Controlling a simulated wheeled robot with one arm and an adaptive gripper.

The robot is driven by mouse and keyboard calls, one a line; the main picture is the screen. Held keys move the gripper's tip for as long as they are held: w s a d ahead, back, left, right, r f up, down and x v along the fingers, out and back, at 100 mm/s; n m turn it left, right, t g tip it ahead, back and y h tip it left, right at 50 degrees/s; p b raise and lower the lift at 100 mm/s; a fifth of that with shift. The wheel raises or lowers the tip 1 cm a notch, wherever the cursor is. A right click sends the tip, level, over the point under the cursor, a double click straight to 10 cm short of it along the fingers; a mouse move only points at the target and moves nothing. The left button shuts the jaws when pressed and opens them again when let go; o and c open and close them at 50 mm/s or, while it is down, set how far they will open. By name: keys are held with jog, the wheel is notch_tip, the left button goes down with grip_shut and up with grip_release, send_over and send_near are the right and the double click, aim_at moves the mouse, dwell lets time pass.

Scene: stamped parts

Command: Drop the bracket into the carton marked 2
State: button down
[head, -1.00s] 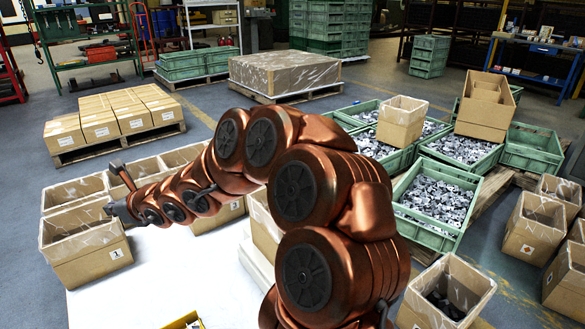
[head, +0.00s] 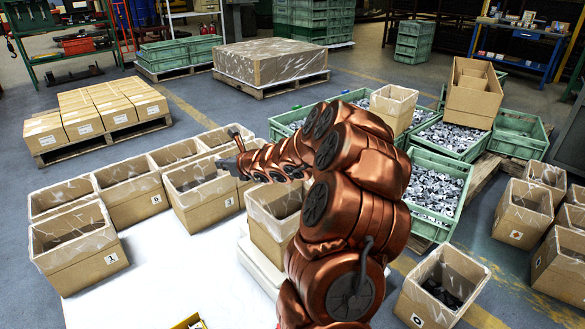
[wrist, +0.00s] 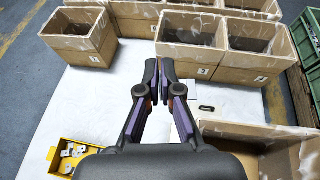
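My gripper (head: 228,155) is high at the right part of the carton group in the head view. In the wrist view its two fingers (wrist: 159,75) stand close together with a narrow gap, and I cannot make out a bracket between them. The carton marked 1 (head: 80,262) stands front left; it also shows in the wrist view (wrist: 82,46). Behind it are a carton with a hard-to-read label (head: 135,208) and another labelled carton (head: 205,212), perhaps 3. I cannot read a clear 2. Grey parts lie in a yellow bin (wrist: 47,160).
A large open carton (head: 270,240) stands near my arm. The white table top (head: 160,285) is mostly clear. A small dark flat thing (wrist: 207,108) lies on it. Green crates of metal parts (head: 435,185) and more cartons (head: 522,215) stand at right.

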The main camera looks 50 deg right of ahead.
jog(key=s+d+f+m+h, duration=0.1)
jog(key=s+d+f, duration=0.35)
jog(key=d, duration=0.55)
jog(key=s+d+f+m+h, duration=0.1)
jog(key=s+d+f, duration=0.4)
jog(key=d, duration=0.5)
jog(key=f+b, duration=0.3)
jog(key=b, duration=0.1)
jog(key=shift+s+a+f, duration=0.2)
jog(key=shift+s+f, duration=0.1)
jog(key=shift+s, duration=0.05)
jog(key=c, duration=1.8)
grip_release()
jog(key=shift+c, duration=0.2)
jog(key=o, duration=0.6)
jog(key=v, duration=1.2)
jog(key=shift+a, duration=0.2)
